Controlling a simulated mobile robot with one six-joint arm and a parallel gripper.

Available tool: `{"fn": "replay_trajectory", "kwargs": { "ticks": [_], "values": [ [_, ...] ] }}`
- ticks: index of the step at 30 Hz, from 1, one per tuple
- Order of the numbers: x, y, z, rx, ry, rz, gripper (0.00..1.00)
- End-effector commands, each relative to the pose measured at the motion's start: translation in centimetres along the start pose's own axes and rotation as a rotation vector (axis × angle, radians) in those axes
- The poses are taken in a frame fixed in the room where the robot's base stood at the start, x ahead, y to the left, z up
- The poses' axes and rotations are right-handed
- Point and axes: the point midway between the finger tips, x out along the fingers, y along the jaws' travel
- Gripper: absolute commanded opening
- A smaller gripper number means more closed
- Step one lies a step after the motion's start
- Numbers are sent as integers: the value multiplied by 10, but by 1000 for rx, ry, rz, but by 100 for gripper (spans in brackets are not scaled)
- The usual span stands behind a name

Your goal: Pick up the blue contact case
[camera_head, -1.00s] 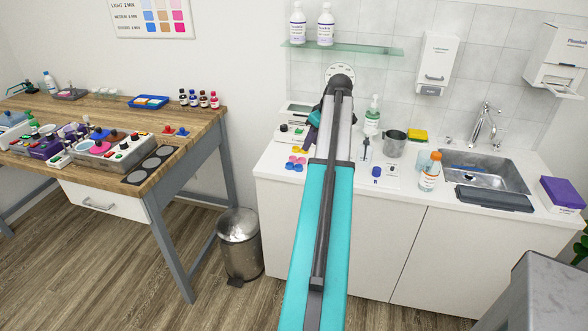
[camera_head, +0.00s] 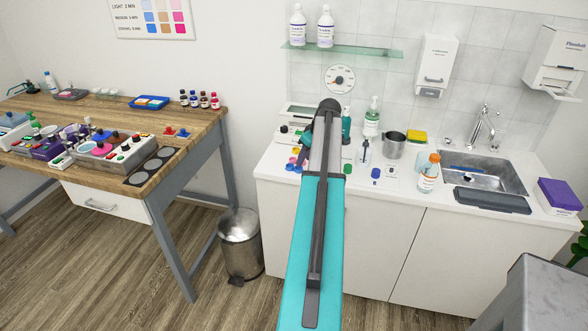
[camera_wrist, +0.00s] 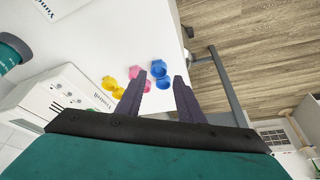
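The blue contact case (camera_wrist: 161,69) shows in the wrist view as two joined round cups on the white counter. It sits at the right end of a row with a pink case (camera_wrist: 138,77) and a yellow case (camera_wrist: 113,87). In the head view the blue case (camera_head: 294,167) is small at the counter's front, left of my arm. My gripper (camera_wrist: 160,77) is open, its two dark fingers apart with nothing held. In the wrist view the blue case appears between and just beyond the fingertips; the remaining gap is unclear. My arm hides the gripper's fingers in the head view.
A white device with buttons (camera_wrist: 52,103) stands left of the cases in the wrist view. In the head view a soap bottle (camera_head: 372,118), metal cup (camera_head: 394,145), orange-capped bottle (camera_head: 429,173) and sink (camera_head: 488,177) are to the right. The counter's front edge is close to the cases.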

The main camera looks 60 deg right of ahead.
Motion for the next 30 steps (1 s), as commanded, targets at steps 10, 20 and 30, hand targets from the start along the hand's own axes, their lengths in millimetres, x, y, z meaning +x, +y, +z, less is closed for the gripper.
{"fn": "replay_trajectory", "kwargs": {
  "ticks": [10,20,30],
  "values": [
    [4,0,0,0,0,0,34],
    [12,1,-1,0,0,-1,34],
    [45,2,-3,-2,-1,-3,34]
  ]
}}
